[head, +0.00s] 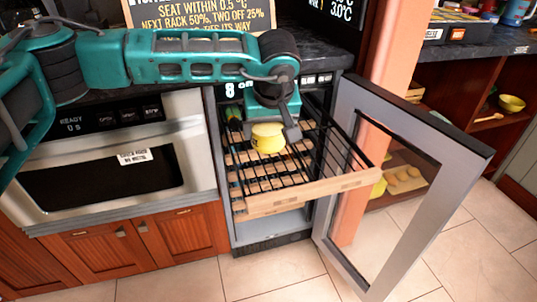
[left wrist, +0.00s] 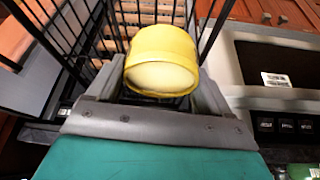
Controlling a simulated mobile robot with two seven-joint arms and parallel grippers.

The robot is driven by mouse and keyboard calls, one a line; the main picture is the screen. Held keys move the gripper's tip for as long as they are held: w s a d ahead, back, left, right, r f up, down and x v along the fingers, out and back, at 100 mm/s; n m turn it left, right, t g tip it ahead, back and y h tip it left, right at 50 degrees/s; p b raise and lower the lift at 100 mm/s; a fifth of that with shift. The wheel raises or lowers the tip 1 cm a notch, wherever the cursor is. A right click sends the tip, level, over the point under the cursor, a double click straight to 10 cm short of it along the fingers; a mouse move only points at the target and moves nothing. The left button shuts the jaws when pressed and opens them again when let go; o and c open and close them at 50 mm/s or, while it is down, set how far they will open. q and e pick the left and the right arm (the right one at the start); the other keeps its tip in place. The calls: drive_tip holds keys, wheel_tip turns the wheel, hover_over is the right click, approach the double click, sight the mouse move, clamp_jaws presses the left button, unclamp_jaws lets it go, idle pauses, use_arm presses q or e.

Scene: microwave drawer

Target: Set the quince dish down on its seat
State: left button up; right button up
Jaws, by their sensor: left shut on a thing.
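The quince dish (head: 267,138) is a small round yellow dish with a paler face. My left gripper (head: 272,122) is shut on it and points down over the pulled-out wire rack (head: 285,172). In the left wrist view the dish (left wrist: 162,62) sits between the finger ends, with the black wires of the rack (left wrist: 110,25) behind it. I cannot tell whether the dish touches the rack. No seat for the dish can be made out clearly. My right gripper is not in view.
The rack has a wooden front (head: 310,194) and slides out of an open cabinet. Its glass door (head: 400,190) stands open to the right. A microwave drawer (head: 120,155) is on the left. Bottles (head: 234,117) lie inside, behind the dish. The tiled floor in front is clear.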

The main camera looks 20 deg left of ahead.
sight(271, 135)
use_arm(q)
wheel_tip(271, 135, down, 6)
drive_tip(key=shift+f+b, duration=0.2)
drive_tip(key=shift+b, duration=0.45)
drive_tip(key=o, duration=1.1)
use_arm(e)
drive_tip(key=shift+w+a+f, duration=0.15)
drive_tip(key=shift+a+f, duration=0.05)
use_arm(q)
drive_tip(key=p+v, duration=0.2)
drive_tip(key=v, duration=1)
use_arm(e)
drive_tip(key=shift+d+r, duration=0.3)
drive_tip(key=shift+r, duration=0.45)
use_arm(q)
drive_tip(key=shift+s, duration=0.1)
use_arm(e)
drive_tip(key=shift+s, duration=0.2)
